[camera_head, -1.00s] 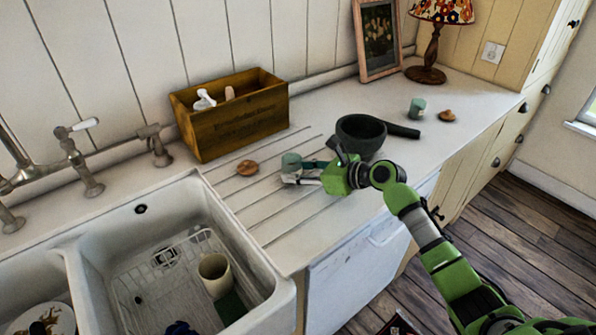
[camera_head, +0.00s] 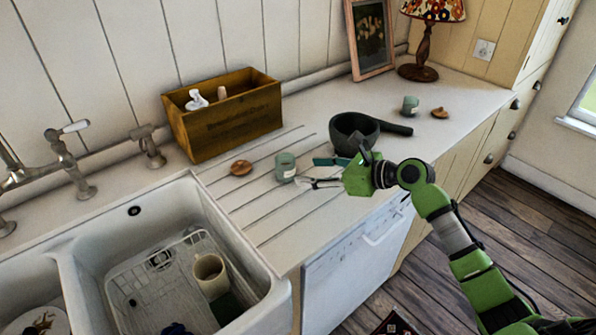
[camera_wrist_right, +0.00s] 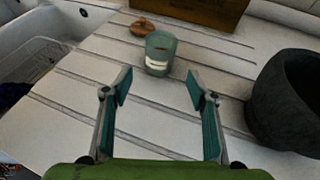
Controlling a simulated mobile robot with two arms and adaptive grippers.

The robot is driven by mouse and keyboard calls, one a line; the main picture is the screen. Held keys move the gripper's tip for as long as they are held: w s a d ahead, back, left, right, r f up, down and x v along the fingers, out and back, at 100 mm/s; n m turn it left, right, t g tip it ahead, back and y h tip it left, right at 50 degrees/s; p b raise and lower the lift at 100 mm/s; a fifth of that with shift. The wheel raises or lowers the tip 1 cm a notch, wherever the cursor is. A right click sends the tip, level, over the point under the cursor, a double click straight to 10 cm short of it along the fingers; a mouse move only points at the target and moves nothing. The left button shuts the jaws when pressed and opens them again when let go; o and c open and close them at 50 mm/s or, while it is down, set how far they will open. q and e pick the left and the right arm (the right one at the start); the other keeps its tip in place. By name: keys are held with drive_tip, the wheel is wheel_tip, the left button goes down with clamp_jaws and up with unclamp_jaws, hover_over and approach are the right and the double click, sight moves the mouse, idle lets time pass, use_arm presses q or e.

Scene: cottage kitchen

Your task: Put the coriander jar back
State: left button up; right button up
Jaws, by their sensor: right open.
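A small green-grey jar (camera_head: 285,167) with a pale label stands upright on the grooved drainboard. It also shows in the right wrist view (camera_wrist_right: 160,52), beyond my fingertips; its lettering is unreadable. A round wooden lid (camera_head: 241,168) lies to its left. A similar green jar (camera_head: 410,105) stands farther back at the right beside another wooden lid (camera_head: 439,112). I cannot tell which jar is coriander. My right gripper (camera_head: 315,172) is open and empty, just right of the nearer jar and apart from it; its spread fingers show in the right wrist view (camera_wrist_right: 158,85). My left gripper is out of view.
A wooden box (camera_head: 225,125) holding white items stands against the wall behind the drainboard. A dark mortar or pan (camera_head: 352,133) with a handle sits close behind my right gripper. The sink (camera_head: 130,225), with a cup (camera_head: 210,277), is at left. A lamp and picture frame stand at the back.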

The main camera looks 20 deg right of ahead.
drive_tip(key=shift+v, duration=2.4)
